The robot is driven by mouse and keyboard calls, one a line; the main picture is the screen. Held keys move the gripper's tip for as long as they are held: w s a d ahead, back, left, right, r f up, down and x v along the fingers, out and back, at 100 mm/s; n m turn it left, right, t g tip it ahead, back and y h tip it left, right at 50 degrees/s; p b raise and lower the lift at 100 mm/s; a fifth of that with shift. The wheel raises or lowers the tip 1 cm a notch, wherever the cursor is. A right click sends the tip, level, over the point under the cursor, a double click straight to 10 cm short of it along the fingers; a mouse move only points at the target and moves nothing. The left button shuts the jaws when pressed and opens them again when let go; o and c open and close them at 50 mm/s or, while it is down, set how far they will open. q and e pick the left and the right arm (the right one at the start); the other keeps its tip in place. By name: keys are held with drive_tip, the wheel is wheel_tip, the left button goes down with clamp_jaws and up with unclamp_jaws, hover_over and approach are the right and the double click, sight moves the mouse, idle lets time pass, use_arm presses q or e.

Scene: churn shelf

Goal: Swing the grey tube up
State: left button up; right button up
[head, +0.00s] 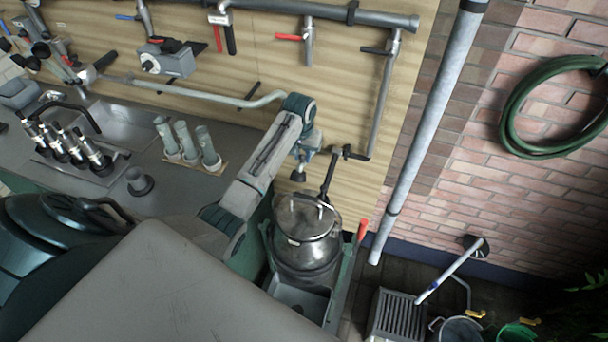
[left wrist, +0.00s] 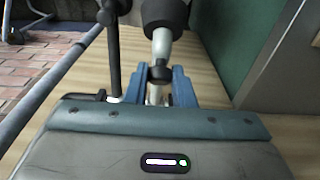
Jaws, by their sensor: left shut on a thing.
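The grey tube (left wrist: 162,47) is a short pale metal piece with a black collar and a wide black end in the left wrist view. My left gripper (left wrist: 160,88) is shut on it, its two blue fingers on either side. In the head view my left gripper (head: 310,145) is beside the board, above the churn, and the tube's black end (head: 298,175) points down. My arm hides part of the tube, so how it joins the wall piping cannot be told. My right gripper is not in view.
A lidded metal churn (head: 305,240) stands just below the gripper. A black rod (head: 328,180) is close by on its right. A thin wall pipe (head: 382,105) and a thick slanting pipe (head: 425,130) are to the right. The counter (head: 200,190) holds cups and taps.

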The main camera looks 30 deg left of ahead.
use_arm(q)
drive_tip(key=shift+w+r, duration=0.1)
drive_tip(key=shift+w+a+r, duration=0.2)
drive_tip(key=shift+w+r, duration=0.6)
drive_tip(key=shift+r, duration=0.25)
drive_tip(key=shift+w+r, duration=0.15)
drive_tip(key=shift+w+a+r, duration=0.25)
drive_tip(key=shift+w+r, duration=0.7)
drive_tip(key=shift+w, duration=0.1)
drive_tip(key=shift+w+r, duration=0.1)
drive_tip(key=shift+w, duration=0.05)
